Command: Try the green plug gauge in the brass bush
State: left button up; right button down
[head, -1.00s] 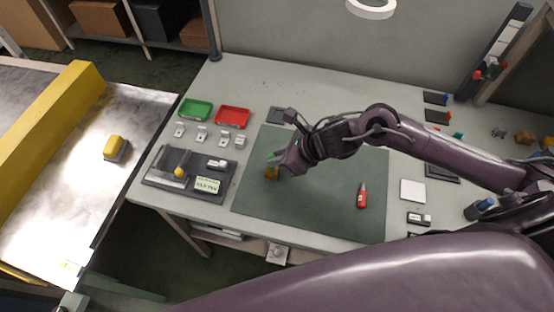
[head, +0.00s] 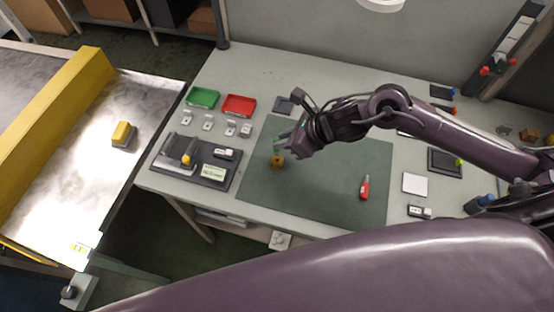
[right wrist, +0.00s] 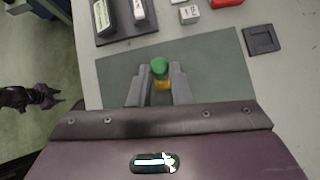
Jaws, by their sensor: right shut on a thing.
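The green plug gauge (head: 277,142) is between the fingers of my right gripper (head: 283,147), over the left part of the dark green mat. The brass bush (head: 277,161) stands on the mat just below it. In the right wrist view my right gripper (right wrist: 160,84) is shut on the gauge, whose green top (right wrist: 159,65) faces up, with the brass bush (right wrist: 162,85) partly hidden behind it. Whether the gauge's tip is inside the bush or above it is hidden. A dark purple part, apparently my left gripper (right wrist: 32,97), shows at the wrist view's left edge; its jaws are unclear.
The mat (head: 330,190) also bears a red-handled tool (head: 364,187). Left are a green tray (head: 203,97), a red tray (head: 239,104), several small grey blocks and a dark gauge stand (head: 195,172). A conveyor (head: 100,170) with a yellow-topped block (head: 123,134) lies further left.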

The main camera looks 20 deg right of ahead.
jog(key=shift+r+p, duration=0.65)
jog(key=shift+r, duration=0.7)
